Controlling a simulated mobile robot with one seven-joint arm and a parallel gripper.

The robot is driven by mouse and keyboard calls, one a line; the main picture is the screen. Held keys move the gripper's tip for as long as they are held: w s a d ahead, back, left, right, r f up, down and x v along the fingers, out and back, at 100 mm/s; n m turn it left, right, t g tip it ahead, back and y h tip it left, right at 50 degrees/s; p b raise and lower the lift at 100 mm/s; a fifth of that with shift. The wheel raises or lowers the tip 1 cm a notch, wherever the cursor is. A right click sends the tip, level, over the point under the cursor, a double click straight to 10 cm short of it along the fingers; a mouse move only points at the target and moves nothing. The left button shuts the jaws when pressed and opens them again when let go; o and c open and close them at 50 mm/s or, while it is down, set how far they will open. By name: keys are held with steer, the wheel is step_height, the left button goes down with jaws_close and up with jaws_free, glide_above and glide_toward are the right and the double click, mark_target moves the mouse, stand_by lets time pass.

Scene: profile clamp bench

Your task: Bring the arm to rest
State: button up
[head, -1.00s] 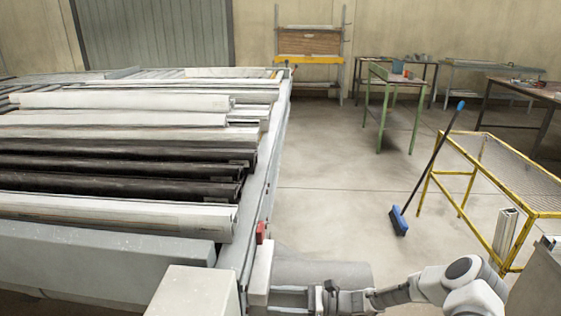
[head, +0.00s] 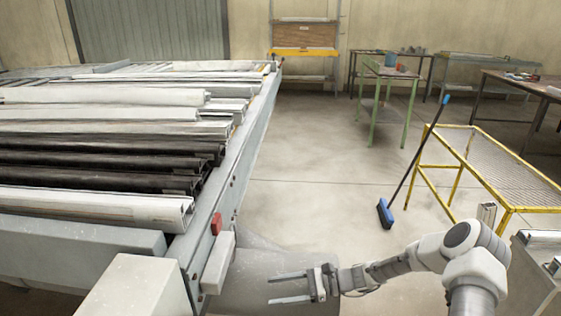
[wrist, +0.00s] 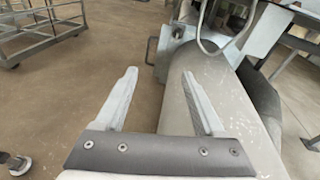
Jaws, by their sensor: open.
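My gripper (head: 288,288) is open and empty at the lower middle of the head view, with its two fingers pointing left toward the bench. My arm reaches in from the lower right. In the wrist view, the two fingers (wrist: 160,100) stand apart with only floor and part of a large grey cylinder between them. The large grey cylinder (head: 250,262) lies behind and beside my gripper, low by the bench end. The bench (head: 225,185) carries several long white and dark profiles (head: 110,160).
A pale box (head: 135,290) stands at the near left. A broom with a blue head (head: 386,213) leans against a yellow frame table (head: 500,165) on the right. A green table (head: 390,100) stands farther back. The floor (head: 310,190) between bench and broom is clear.

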steer(key=s+d+r+n+t+h+p, duration=0.2)
steer(key=s+r, duration=0.6)
steer(key=r, duration=0.5)
steer(key=s+d+r+n+t+h+p, duration=0.2)
steer(key=s+d+r+n+h, duration=0.5)
steer(key=r, duration=0.7)
steer(key=s+d+r+n+t+h+p, duration=0.2)
steer(key=s+d+r+n+h+p, duration=0.2)
steer(key=r, duration=1)
steer(key=s+d+n+h, duration=0.1)
steer(key=s+n+h, duration=0.2)
steer(key=s, duration=0.2)
steer(key=shift+d+p, duration=0.25)
steer(key=shift+p, duration=0.05)
steer(key=c, duration=0.3)
steer(key=shift+a, duration=0.15)
steer(key=shift+c, duration=0.2)
